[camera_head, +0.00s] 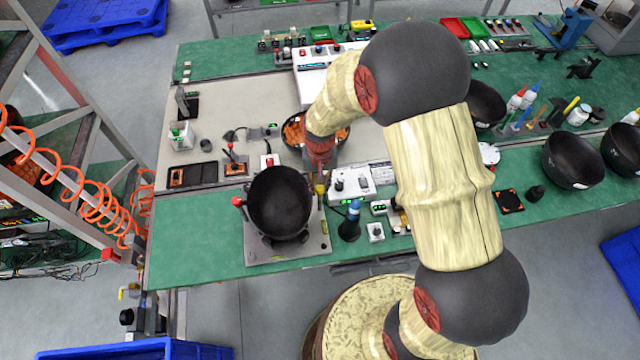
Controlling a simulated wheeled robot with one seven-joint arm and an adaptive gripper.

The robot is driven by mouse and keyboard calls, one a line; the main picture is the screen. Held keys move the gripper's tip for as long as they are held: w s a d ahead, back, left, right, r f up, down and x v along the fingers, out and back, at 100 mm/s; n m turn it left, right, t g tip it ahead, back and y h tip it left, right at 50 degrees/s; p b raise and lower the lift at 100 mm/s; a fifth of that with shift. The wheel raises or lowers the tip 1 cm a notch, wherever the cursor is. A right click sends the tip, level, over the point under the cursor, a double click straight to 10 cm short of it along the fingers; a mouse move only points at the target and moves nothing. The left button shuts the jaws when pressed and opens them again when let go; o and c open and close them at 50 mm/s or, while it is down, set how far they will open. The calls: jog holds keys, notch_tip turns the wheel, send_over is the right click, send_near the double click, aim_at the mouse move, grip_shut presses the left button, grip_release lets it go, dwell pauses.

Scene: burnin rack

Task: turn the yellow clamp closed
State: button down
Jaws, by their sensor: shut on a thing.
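The yellow clamp (320,189) shows as a small yellow piece at the right side of a grey fixture plate (262,252), just right of a black bowl (279,203) seated on that plate. My arm reaches down from above, and my gripper (319,178) is at the yellow clamp, shut on it. The fingers are small and partly hidden by the wrist, so the clamp's exact angle cannot be told. A red-knobbed clamp (238,202) stands at the left side of the bowl.
A white control box (352,184) and a dark bottle with a blue top (351,220) stand close right of the fixture. An orange-filled bowl (293,130) lies behind it. More black bowls (572,160) stand at right. The green bench top (200,250) is bare at front left.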

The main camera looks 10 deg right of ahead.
aim_at(320, 187)
jog(key=n, duration=0.5)
jog(key=shift+n, duration=0.3)
jog(key=n, duration=0.4)
jog(key=shift+n, duration=0.4)
jog(key=c, duration=1.6)
grip_release()
jog(key=shift+r, duration=0.1)
notch_tip(320, 187, up, 12)
jog(key=shift+f, duration=0.1)
